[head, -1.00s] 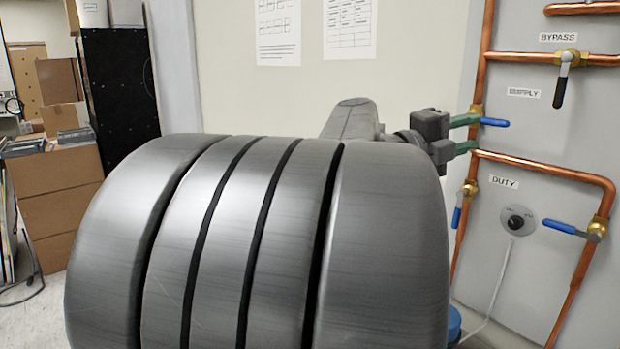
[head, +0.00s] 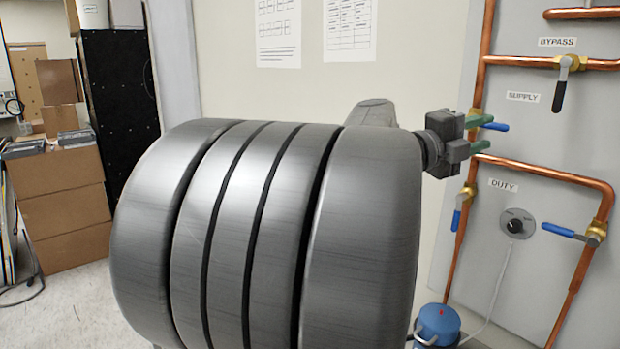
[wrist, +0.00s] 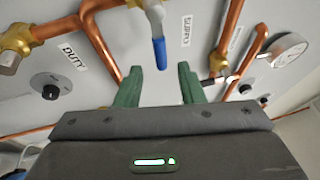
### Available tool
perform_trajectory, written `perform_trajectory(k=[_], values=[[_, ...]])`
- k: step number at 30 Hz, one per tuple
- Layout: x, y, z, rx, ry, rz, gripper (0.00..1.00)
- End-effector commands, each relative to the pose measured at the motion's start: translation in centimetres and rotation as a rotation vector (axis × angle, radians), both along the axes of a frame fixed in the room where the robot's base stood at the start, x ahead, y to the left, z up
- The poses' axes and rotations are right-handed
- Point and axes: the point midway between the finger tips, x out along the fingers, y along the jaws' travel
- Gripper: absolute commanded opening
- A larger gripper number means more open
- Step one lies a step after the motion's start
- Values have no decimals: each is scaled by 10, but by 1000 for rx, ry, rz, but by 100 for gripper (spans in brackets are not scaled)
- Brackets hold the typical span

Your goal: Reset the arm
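My gripper (head: 486,133) is at the right of my arm in the head view, in front of the pipe panel. Its green fingers point toward the supply valve. In the wrist view the two green fingers (wrist: 157,88) are spread apart with nothing between them. The blue-handled supply valve (head: 494,127) shows just beyond the fingers in the head view. Its blue lever (wrist: 160,53) also shows above and between the fingertips in the wrist view. I cannot tell whether the fingers touch it; they look apart. My large grey arm link fills the middle of the head view.
A grey panel (head: 520,120) carries copper pipes, a bypass valve (head: 563,80) with a dark lever, a duty valve (head: 570,233) and a round knob (head: 516,223). A blue canister (head: 438,325) stands low right. Cardboard boxes (head: 65,210) stand at left.

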Motion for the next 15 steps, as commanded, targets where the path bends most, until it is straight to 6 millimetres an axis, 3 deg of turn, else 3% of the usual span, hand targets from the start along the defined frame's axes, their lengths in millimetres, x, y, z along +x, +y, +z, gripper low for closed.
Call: perform_trajectory(k=[9, 15], values=[[16, -54, 11, -5, 5, -3, 35], [16, -50, 20, -108, 125, 1, 35]])
